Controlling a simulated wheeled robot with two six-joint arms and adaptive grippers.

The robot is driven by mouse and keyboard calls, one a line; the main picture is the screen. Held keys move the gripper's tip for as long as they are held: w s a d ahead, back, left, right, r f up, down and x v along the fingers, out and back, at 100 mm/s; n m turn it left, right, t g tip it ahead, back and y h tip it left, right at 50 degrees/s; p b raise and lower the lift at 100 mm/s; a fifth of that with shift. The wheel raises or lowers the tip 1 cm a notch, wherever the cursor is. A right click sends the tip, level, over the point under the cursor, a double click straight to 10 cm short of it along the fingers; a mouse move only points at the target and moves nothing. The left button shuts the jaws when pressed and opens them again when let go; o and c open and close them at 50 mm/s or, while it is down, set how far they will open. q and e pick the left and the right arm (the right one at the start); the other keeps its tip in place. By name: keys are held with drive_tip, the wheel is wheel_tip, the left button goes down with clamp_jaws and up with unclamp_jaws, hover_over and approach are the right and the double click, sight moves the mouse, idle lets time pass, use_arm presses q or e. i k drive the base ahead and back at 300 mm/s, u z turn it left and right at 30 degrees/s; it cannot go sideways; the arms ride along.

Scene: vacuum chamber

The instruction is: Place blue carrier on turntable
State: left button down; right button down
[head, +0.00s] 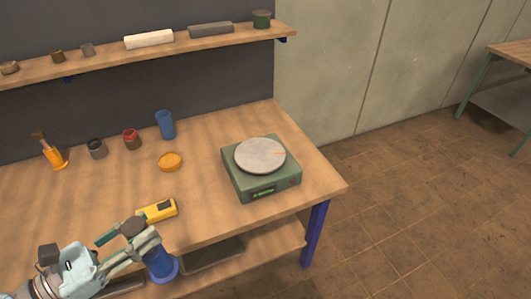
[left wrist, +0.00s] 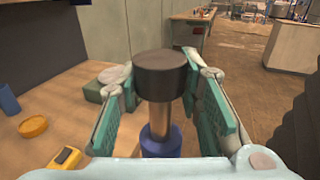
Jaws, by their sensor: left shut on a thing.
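The blue carrier (head: 160,264) has a blue flanged base, a metal stem and a dark knob on top. My right gripper is not in view.
A yellow device (head: 158,210) lies just beyond the carrier. An orange dish (head: 170,161), a blue cup (head: 165,125), red and dark jars and an orange brush holder (head: 55,156) stand farther back. The table between the yellow device and the turntable is clear.

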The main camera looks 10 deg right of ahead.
sight(266, 153)
drive_tip(key=z, duration=1.9)
drive_tip(key=i, duration=2.95)
drive_tip(key=u, duration=3.5)
drive_tip(key=i, duration=0.5)
drive_tip(key=z, duration=0.1)
